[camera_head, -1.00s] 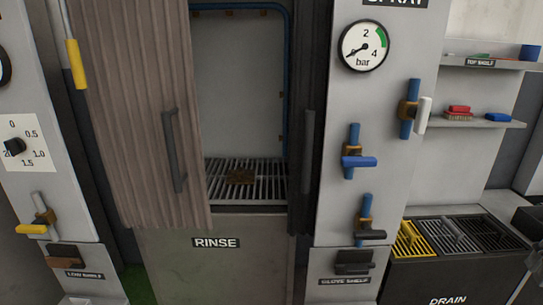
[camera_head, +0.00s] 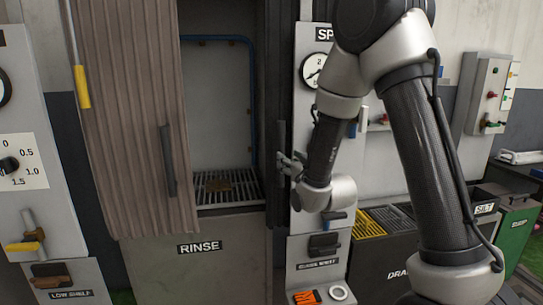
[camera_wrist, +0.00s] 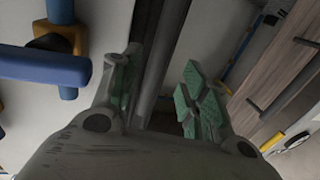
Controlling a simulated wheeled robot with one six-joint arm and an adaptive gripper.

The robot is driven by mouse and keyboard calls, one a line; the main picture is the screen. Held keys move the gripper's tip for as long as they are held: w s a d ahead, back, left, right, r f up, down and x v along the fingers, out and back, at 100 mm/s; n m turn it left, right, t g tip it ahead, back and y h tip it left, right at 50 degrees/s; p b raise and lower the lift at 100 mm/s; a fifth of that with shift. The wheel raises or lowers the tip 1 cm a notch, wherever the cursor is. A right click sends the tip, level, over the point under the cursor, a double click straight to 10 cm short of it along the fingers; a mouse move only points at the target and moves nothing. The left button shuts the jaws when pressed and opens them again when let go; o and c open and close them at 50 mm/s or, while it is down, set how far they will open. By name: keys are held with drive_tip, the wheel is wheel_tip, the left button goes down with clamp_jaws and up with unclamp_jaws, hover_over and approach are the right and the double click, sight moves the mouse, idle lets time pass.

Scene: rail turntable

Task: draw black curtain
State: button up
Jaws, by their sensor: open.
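The black curtain (camera_head: 284,80) hangs bunched as a narrow dark strip at the right side of the rinse booth opening. Its dark upright handle (camera_head: 281,140) is partly hidden by my gripper. My gripper (camera_head: 287,165) is open at the curtain's edge, beside the handle's lower part. In the wrist view, my gripper's two green-padded fingers (camera_wrist: 160,88) stand apart, with a long dark upright bar (camera_wrist: 160,50) running between them. I cannot tell whether a finger touches it.
A beige curtain (camera_head: 128,120) with a dark handle covers the booth's left side. A panel with a gauge (camera_head: 314,70) and blue-handled valves (camera_wrist: 45,65) stands close on the right.

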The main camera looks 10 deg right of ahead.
drive_tip(key=w+a, duration=0.1)
drive_tip(key=w, duration=0.6)
drive_tip(key=shift+w, duration=0.25)
clamp_jaws()
